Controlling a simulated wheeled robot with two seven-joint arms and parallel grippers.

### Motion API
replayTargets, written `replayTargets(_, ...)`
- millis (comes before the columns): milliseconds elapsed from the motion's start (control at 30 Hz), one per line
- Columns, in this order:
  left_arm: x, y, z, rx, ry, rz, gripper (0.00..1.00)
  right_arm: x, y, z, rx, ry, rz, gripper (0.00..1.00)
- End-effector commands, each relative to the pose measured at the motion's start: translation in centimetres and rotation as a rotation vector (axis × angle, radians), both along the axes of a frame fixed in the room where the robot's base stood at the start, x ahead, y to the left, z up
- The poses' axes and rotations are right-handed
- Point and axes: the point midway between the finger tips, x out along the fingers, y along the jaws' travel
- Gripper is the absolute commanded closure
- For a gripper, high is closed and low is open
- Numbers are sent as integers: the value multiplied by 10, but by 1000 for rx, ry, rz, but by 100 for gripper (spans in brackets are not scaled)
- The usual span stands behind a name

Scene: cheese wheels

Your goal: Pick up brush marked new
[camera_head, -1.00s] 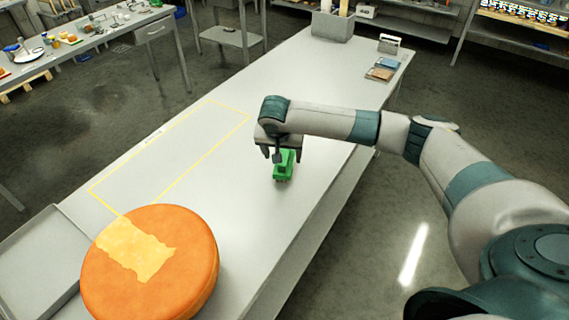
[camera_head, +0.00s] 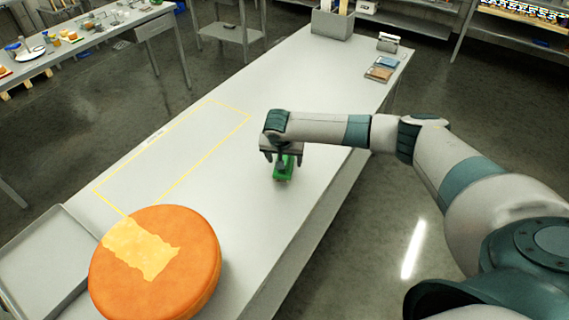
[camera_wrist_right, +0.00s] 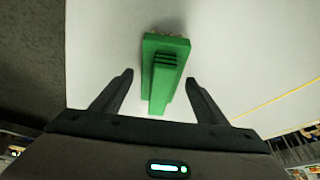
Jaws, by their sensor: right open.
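A green brush (camera_head: 284,168) lies on the long pale table (camera_head: 330,75), right of the yellow outline. In the right wrist view the brush (camera_wrist_right: 164,62) shows a ridged block with a narrower handle pointing toward my gripper. Any marking on it is not legible. My right gripper (camera_head: 282,160) is above the brush. In the wrist view my right gripper (camera_wrist_right: 160,82) is open, with one finger on each side of the handle and space between. The brush's near end reaches between the fingers. My left gripper is not in view.
An orange cheese wheel (camera_head: 195,265) with a pale patch stands at the table's near end, beside a grey tray (camera_head: 40,250). A yellow outline (camera_head: 215,150) marks the tabletop. A grey bin (camera_head: 333,22) and small flat packs (camera_head: 380,73) sit at the far end.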

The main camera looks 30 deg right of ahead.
Motion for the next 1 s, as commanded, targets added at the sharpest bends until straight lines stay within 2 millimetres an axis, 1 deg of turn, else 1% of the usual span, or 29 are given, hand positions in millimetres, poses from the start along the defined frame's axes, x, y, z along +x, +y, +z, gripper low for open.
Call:
replayTargets(167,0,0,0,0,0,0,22,0,0,0,0,0,0,33)
replayTargets(267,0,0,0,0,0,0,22,0,0,0,0,0,0,54)
replayTargets(300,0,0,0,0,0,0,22,0,0,0,0,0,0,64)
replayTargets(367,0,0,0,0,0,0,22,0,0,0,0,0,0,78)
replayTargets(400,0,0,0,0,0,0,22,0,0,0,0,0,0,82)
replayTargets(767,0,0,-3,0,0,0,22,1,0,3,1,-2,-1,82)
replayTargets(867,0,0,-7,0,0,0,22,1,0,9,1,-2,0,82)
replayTargets(1000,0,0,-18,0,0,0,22,1,0,24,2,-4,1,82)
